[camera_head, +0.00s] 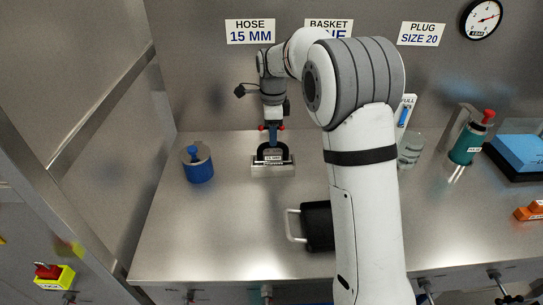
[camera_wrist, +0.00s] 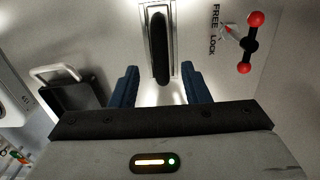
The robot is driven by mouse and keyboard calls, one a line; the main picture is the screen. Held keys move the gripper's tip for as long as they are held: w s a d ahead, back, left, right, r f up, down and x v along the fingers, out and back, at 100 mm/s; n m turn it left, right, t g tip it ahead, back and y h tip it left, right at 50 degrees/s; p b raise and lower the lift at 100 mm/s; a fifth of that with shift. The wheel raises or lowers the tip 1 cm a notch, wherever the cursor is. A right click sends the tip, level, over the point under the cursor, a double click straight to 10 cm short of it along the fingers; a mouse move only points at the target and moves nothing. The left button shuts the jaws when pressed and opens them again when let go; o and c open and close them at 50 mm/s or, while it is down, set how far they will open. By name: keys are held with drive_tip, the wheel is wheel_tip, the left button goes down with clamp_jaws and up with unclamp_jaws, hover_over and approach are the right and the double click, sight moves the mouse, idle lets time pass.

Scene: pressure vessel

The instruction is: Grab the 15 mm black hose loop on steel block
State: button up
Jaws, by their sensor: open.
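The black hose loop (camera_head: 260,152) stands as an arch on the steel block (camera_head: 272,171), which has a small white label. My gripper (camera_head: 272,132) is above and slightly behind the loop in the head view, pointing down. In the wrist view my gripper (camera_wrist: 160,82) has its two blue fingers spread wide. The hose loop (camera_wrist: 160,50) appears as a dark upright bar, in line with the gap between the fingers, over the steel block (camera_wrist: 147,22). No contact between fingers and hose is visible. The fingers hold nothing.
A lever with red knobs (camera_wrist: 248,43) by FREE/LOCK lettering is close to the right finger. A black basket with a pale handle (camera_head: 318,226) lies right of the block. A blue cylinder (camera_head: 198,165) stands left. My arm hides part of the bench; its front left is clear.

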wheel_tip(320, 180, down, 6)
drive_tip(key=shift+r+p, duration=0.25)
drive_tip(key=shift+p, duration=0.15)
clamp_jaws()
